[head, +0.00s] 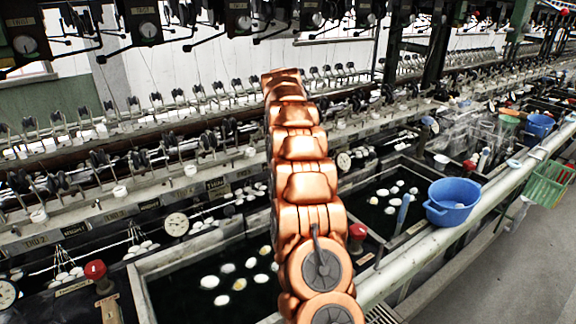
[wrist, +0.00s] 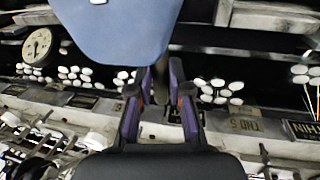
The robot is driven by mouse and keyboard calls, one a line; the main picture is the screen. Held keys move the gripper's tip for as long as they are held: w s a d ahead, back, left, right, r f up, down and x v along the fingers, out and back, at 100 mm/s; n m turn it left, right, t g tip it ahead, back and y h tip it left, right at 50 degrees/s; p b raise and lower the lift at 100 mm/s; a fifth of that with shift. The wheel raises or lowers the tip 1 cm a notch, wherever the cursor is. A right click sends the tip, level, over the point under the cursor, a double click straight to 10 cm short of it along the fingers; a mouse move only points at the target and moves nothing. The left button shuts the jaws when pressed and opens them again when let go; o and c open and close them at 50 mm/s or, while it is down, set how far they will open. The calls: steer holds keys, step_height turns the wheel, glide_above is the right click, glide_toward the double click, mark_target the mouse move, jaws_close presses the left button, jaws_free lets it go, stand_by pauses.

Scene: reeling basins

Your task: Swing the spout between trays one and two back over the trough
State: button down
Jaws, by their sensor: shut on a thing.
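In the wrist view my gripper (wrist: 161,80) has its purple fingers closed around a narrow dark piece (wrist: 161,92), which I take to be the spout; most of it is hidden. In the head view my copper arm covers the gripper and the spout. A dark water tray (head: 150,268) with white cocoons lies left of the arm, and another tray (head: 428,236) with cocoons lies right of it. I cannot read which is tray one or two. The trough and the spout's angle over it cannot be made out.
A blue basin (head: 453,201) stands on the right ledge near a pale pipe (head: 490,197). A red knob (head: 96,270) and dial gauge (head: 176,224) are at left. A large blue-grey shape (wrist: 120,30) blocks the wrist view's top. The aisle floor (head: 500,275) is clear.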

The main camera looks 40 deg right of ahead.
stand_by(0.4)
steer(key=c, duration=1.1)
jaws_free()
steer(key=shift+a, duration=0.1)
